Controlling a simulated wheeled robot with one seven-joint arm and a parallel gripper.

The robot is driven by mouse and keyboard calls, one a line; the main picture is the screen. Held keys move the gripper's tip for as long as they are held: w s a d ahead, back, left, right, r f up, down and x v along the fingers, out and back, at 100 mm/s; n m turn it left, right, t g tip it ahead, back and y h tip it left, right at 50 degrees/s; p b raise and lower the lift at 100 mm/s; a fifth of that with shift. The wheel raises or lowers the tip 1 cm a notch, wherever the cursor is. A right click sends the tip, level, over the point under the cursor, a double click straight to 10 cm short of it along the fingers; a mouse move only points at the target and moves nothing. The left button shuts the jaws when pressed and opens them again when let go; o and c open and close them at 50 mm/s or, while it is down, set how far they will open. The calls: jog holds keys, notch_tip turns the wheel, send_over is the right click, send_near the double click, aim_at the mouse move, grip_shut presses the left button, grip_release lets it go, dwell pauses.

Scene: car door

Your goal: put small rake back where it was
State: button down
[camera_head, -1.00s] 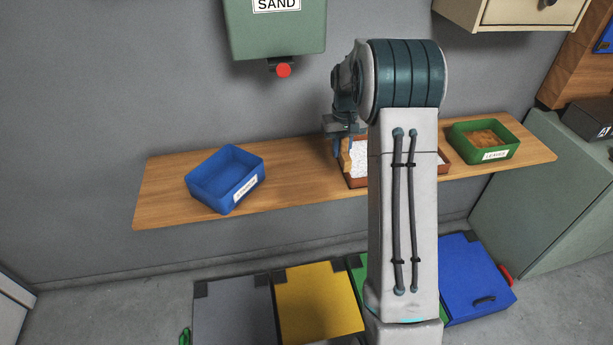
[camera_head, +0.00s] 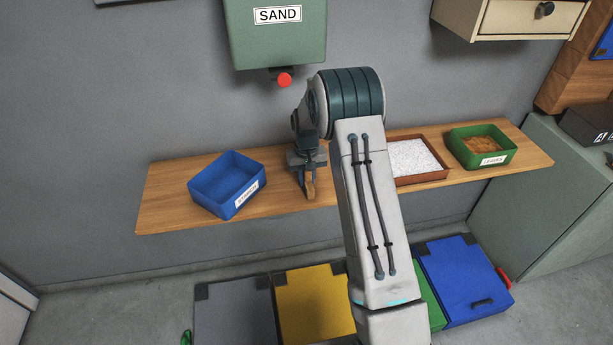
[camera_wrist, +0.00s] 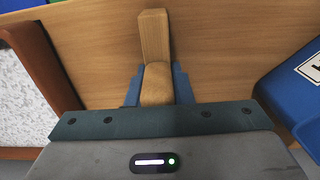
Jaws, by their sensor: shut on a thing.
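My gripper (camera_head: 308,180) is shut on a light wooden piece, which I take to be the handle of the small rake (camera_head: 309,188). In the wrist view the wooden piece (camera_wrist: 157,85) sits between the blue fingers. The rake's head cannot be made out in either view. My gripper is over the wooden shelf (camera_head: 275,193), between the blue bin and the brown tray; whether the rake touches the shelf is unclear. The brown tray (camera_head: 421,180) holds white grains and is partly hidden behind my arm.
The labelled blue bin (camera_head: 213,184) stands left on the shelf, and a green bin (camera_head: 458,147) with brown contents stands right. A green SAND box (camera_head: 276,40) with a red knob hangs above. Coloured boxes, including a yellow one (camera_head: 312,305), stand on the floor below.

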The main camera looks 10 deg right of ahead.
jog(key=shift+f, duration=0.2)
jog(key=c, duration=1.3)
grip_release()
jog(key=shift+r, duration=0.1)
jog(key=shift+r+b, duration=0.45)
jog(key=shift+r, duration=3.45)
